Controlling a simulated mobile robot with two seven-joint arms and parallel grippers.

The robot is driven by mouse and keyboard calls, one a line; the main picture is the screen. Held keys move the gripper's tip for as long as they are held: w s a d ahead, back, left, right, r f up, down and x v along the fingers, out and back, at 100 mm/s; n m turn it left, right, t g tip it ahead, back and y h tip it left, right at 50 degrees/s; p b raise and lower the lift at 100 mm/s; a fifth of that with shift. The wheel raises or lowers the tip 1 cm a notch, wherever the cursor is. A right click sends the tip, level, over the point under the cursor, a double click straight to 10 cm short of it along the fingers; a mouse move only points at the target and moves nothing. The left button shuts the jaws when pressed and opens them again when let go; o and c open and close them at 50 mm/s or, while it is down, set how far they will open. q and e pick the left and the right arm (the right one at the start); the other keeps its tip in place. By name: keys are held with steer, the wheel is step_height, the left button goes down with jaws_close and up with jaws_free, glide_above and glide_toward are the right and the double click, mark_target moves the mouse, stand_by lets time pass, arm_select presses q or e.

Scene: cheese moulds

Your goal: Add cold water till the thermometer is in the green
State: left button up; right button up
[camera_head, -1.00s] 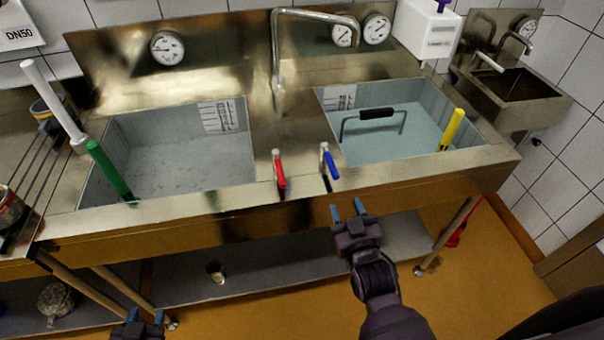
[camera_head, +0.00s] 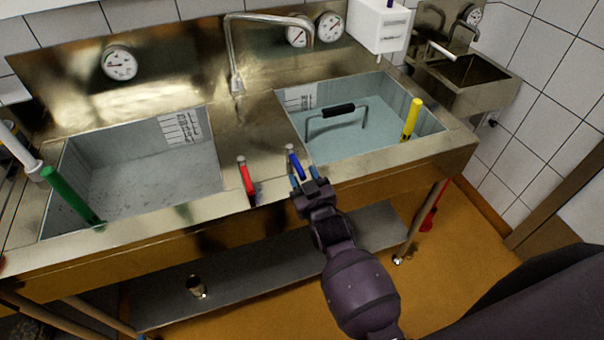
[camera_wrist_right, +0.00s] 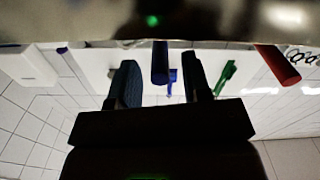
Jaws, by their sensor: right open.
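The blue-handled tap lever (camera_head: 296,164) sits on the front rim between the two basins, beside the red-handled lever (camera_head: 246,177). My right gripper (camera_head: 307,177) is open at the blue lever. In the right wrist view the blue handle (camera_wrist_right: 160,62) shows between the spread fingers (camera_wrist_right: 163,82), with gaps at both sides. A bent metal spout (camera_head: 232,55) stands behind the levers. Round dials are on the back panel: one at left (camera_head: 119,63), two at right (camera_head: 299,32), (camera_head: 329,26). Their markings are too small to read. My left gripper is out of view.
The left basin (camera_head: 150,165) holds a green stick (camera_head: 73,197). The right basin (camera_head: 375,130) holds bluish water, a black-handled frame (camera_head: 338,110) and a yellow stick (camera_head: 411,119). A small side sink (camera_head: 470,85) is at right. A shelf (camera_head: 255,270) runs below.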

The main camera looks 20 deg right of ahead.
steer(key=shift+w, duration=0.6)
steer(key=shift+c, duration=0.2)
jaws_close()
